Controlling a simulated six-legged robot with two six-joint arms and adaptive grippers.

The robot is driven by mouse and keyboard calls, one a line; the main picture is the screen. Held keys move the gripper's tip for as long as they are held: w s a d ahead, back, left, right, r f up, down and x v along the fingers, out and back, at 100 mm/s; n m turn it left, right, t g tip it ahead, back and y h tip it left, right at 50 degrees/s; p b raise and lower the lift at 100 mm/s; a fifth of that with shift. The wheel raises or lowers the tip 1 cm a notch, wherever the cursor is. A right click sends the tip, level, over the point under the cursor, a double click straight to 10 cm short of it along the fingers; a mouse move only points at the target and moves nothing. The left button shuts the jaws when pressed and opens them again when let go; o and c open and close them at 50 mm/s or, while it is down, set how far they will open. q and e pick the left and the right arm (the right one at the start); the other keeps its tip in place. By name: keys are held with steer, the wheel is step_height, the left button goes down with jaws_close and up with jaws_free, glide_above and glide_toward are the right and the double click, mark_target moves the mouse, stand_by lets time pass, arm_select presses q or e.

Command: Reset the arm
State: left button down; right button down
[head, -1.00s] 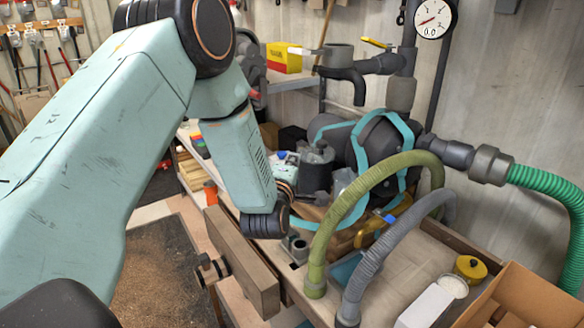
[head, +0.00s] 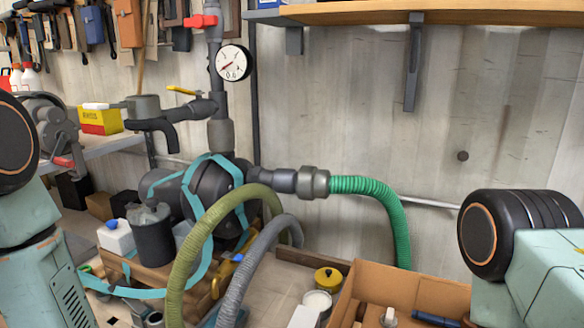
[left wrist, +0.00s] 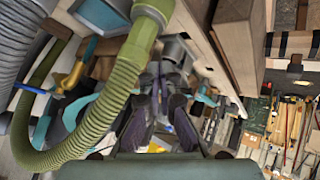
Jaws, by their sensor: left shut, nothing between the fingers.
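My left arm (head: 45,270) stands at the left edge of the head view, and its gripper is outside that picture. In the left wrist view my left gripper (left wrist: 162,102) points away from the camera, shut and empty. A green ribbed hose (left wrist: 112,100) curves close by on its left side in that view; I cannot tell the exact gap. My right arm (head: 545,255) shows at the right edge of the head view, and its gripper is out of view.
A green pipe (head: 385,210) runs behind. A shelf (head: 440,14) hangs above.

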arm_select(q)
steer(key=s+d+f+m+g+b, duration=0.1)
steer(key=s+f+m+g+b, duration=0.1)
steer(key=s+f, duration=0.5)
steer(key=s+d+f+m+g+h+b, duration=0.1)
steer(key=s+f+g+b, duration=0.3)
steer(key=s+f, duration=0.4)
steer(key=s+d+f+m+g+b, duration=0.3)
steer(key=s+f, duration=0.5)
steer(key=s, duration=0.6)
steer(key=shift+s+m+h+b, duration=0.25)
steer(key=shift+m+h+b, duration=0.1)
steer(key=shift+m, duration=0.15)
